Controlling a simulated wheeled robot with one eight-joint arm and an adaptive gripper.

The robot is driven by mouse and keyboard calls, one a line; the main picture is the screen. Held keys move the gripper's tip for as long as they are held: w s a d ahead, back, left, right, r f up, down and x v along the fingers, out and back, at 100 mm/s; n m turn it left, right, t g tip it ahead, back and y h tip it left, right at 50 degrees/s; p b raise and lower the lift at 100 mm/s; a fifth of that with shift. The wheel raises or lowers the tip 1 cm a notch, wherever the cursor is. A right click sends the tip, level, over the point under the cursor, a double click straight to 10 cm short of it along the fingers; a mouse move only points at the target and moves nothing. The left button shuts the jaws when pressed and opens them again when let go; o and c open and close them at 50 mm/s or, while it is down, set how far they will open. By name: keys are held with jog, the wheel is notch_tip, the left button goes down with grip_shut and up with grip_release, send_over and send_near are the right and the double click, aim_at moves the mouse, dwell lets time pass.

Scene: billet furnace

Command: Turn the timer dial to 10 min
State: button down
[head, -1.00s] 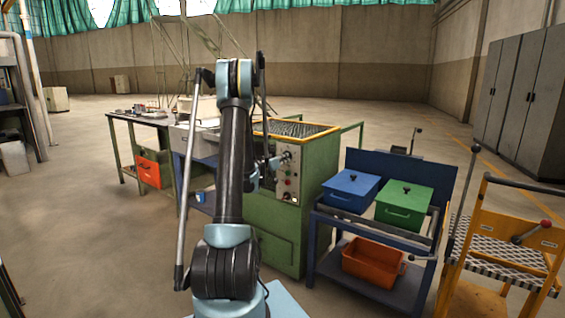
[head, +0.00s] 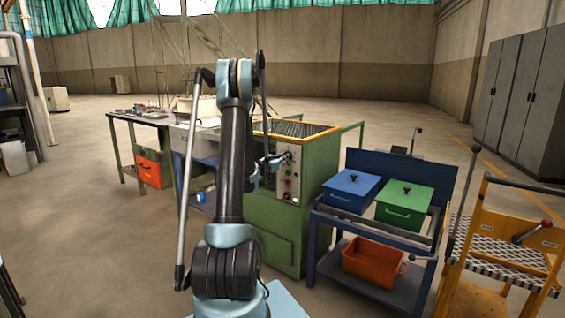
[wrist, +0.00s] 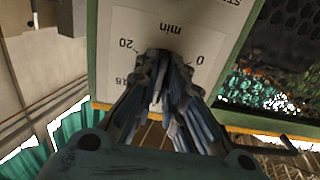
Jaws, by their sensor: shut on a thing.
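The timer's white scale plate (wrist: 165,22) is on the green furnace's front, with "min", "20" and "0" readable in the wrist view. In the head view the control panel (head: 290,182) is right of my arm. My gripper (wrist: 166,62) is at the plate, its fingers shut on the timer dial. The fingers cover the dial, so its pointer and set value cannot be read. In the head view my gripper (head: 281,158) reaches the panel's upper part from the left.
The green furnace (head: 275,235) has a yellow-edged top. To its right, a blue cart (head: 372,285) carries a blue box (head: 350,190), a green box (head: 404,206) and an orange bin (head: 372,262). A yellow trolley (head: 500,250) stands farther right.

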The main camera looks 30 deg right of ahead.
jog(key=c, duration=1.7)
grip_release()
jog(key=v, duration=1.2)
jog(key=shift+f, duration=0.15)
